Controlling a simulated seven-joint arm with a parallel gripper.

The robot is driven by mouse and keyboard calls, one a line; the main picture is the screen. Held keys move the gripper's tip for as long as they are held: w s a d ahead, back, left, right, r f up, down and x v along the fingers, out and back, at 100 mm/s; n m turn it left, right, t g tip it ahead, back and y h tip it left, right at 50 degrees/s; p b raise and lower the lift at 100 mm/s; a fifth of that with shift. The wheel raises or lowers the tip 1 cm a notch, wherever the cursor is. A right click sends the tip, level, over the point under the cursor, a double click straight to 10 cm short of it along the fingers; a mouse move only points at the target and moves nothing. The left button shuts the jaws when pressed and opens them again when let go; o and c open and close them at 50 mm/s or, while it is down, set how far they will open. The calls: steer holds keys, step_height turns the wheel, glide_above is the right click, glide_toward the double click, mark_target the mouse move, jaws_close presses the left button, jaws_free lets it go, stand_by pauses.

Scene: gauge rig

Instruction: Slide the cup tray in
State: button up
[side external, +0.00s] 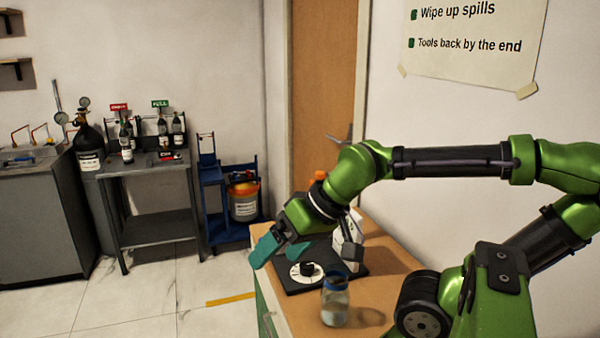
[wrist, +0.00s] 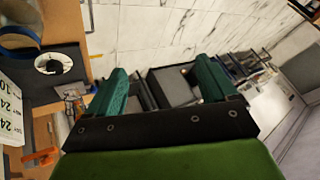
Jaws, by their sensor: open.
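I cannot make out a cup tray for sure in either view. My gripper (side external: 268,252) hangs over the left edge of the wooden worktop, tilted downward, with teal fingers. In the wrist view my gripper (wrist: 162,75) shows its two fingers wide apart with nothing held between them. The dark base plate (side external: 340,257) with a white round dial and black knob (side external: 307,269) lies on the worktop, just right of my gripper. The plate also shows at the left of the wrist view (wrist: 30,92). The side view's arm covers part of it.
A blue-lidded jar (side external: 335,303) stands on the worktop (side external: 385,265) in front of the plate. A white panel (side external: 347,240) stands behind, partly hidden. A grey table (side external: 145,166) with bottles and a blue cart (side external: 215,190) stand across clear floor.

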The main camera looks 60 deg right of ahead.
steer(key=shift+w+d+f+m+g, duration=0.45)
steer(key=shift+w+d+f, duration=0.3)
steer(key=shift+w, duration=0.2)
steer(key=c, duration=0.5)
steer(key=w+d+m+g+h, duration=0.1)
steer(key=w+d+m+g, duration=0.1)
steer(key=w+d, duration=0.7)
steer(key=shift+w+d+r+m, duration=0.15)
steer(key=shift+w+d+m, duration=0.25)
steer(key=shift+m, duration=0.45)
steer(key=w+d+f+m+g+h, duration=0.1)
steer(key=w+d+f+m+g, duration=0.1)
steer(key=w+d+m, duration=0.55)
steer(key=w+d+f+m+g, duration=0.15)
steer(key=w+d, duration=0.25)
steer(key=d, duration=0.7)
steer(key=shift+g, duration=0.4)
step_height(320, 180, down, 16)
steer(key=shift+f, duration=0.1)
jaws_close()
